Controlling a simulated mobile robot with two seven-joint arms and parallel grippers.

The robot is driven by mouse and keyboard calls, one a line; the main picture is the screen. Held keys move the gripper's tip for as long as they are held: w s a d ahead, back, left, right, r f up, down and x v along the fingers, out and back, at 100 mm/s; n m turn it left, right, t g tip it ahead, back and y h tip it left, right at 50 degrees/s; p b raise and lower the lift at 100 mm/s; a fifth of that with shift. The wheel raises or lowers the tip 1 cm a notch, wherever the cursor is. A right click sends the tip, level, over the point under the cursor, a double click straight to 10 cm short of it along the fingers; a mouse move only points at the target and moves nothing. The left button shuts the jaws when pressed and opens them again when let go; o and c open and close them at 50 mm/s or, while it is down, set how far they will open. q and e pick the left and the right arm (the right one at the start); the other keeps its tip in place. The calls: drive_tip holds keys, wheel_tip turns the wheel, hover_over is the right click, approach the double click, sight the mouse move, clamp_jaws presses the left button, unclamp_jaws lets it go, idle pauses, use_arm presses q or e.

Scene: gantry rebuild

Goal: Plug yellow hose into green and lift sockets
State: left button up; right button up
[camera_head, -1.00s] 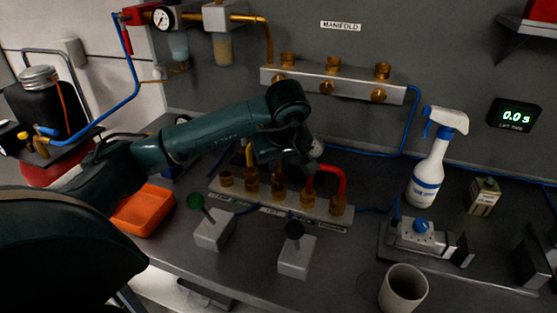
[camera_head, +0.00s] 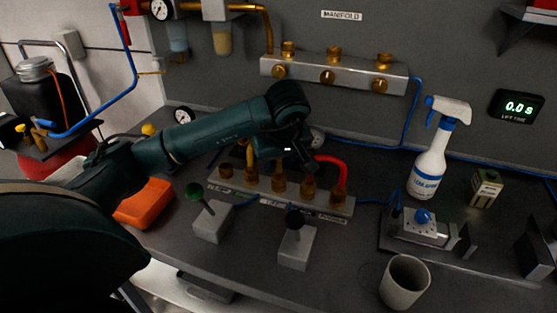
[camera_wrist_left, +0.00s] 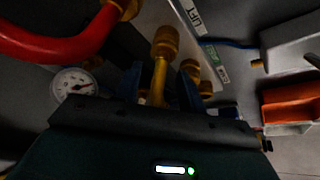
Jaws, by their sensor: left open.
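My left gripper (camera_head: 272,158) is over the rear of the lower socket block (camera_head: 318,203); its fingertips are mostly hidden in the head view. In the left wrist view the open fingers (camera_wrist_left: 162,86) stand either side of a yellow hose (camera_wrist_left: 159,80) that ends in a brass fitting (camera_wrist_left: 165,42). I cannot tell whether they touch it. In the head view a short yellow piece shows left of the gripper (camera_head: 249,154). Several brass sockets line the block. A LIFT label (camera_wrist_left: 194,18) shows in the wrist view. My right gripper is not in view.
A red hose (camera_head: 338,163) arches close right of my gripper. A manifold (camera_head: 330,70) is on the wall. A spray bottle (camera_head: 430,170) and a cup (camera_head: 404,283) stand right.

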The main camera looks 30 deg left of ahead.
use_arm(q)
drive_tip(key=shift+r, duration=0.1)
drive_tip(key=p+v, duration=0.1)
drive_tip(key=v, duration=1.2)
drive_tip(key=shift+p, duration=0.35)
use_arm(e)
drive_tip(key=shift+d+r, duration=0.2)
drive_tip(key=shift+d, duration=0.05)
